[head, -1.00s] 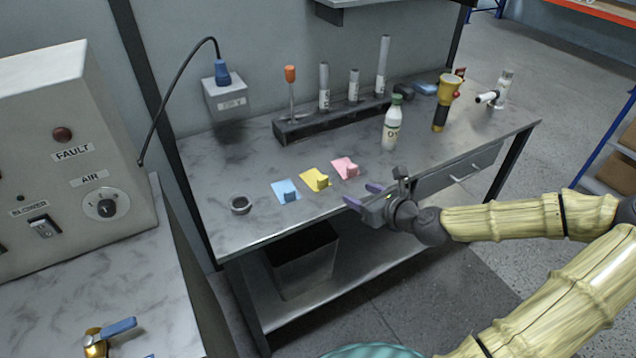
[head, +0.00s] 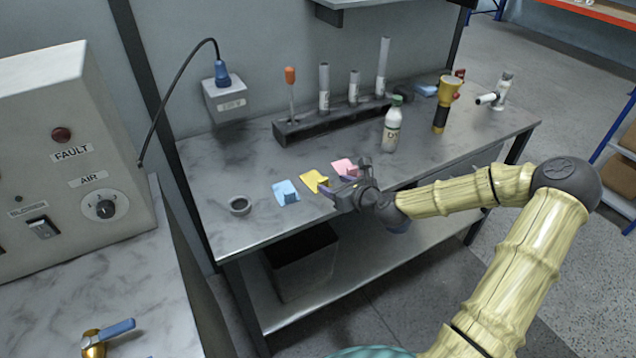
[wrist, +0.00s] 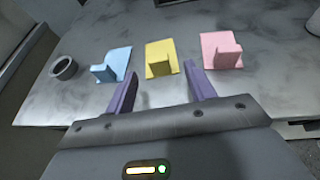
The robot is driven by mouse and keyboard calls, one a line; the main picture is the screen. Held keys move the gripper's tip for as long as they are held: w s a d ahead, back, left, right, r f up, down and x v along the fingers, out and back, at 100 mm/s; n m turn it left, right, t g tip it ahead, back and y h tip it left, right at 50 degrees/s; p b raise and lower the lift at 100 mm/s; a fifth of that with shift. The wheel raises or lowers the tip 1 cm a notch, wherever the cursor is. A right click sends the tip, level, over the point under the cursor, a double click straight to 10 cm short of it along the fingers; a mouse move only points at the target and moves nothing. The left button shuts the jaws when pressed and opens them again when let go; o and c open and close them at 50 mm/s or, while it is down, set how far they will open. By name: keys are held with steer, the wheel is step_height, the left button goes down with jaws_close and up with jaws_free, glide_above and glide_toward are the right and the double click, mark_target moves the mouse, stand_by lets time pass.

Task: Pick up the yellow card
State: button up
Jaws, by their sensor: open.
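The yellow card (head: 315,180) lies on the grey marbled bench between a blue card (head: 286,192) and a pink card (head: 344,168). It has a small raised yellow tab. In the wrist view the yellow card (wrist: 160,57) is ahead of my gripper (wrist: 160,78), roughly centred between the two purple fingers. My gripper (head: 335,186) is open and empty, at the front edge of the bench beside the yellow card. In the head view it hides part of the pink card. I cannot tell its exact height above the bench.
The blue card (wrist: 111,65) and pink card (wrist: 221,50) stand close on either side. A small dark ring-shaped cup (head: 240,205) is at the left. Behind are a dark rack (head: 330,122) with tubes, a white bottle (head: 391,128) and a yellow torch (head: 443,105).

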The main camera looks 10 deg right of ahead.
mark_target(324, 181)
steer(key=shift+w+a+f, duration=0.3)
steer(key=shift+w, duration=0.3)
steer(key=x, duration=0.5)
steer(key=shift+a+f, duration=0.1)
steer(key=shift+a, duration=0.05)
steer(key=c, duration=1)
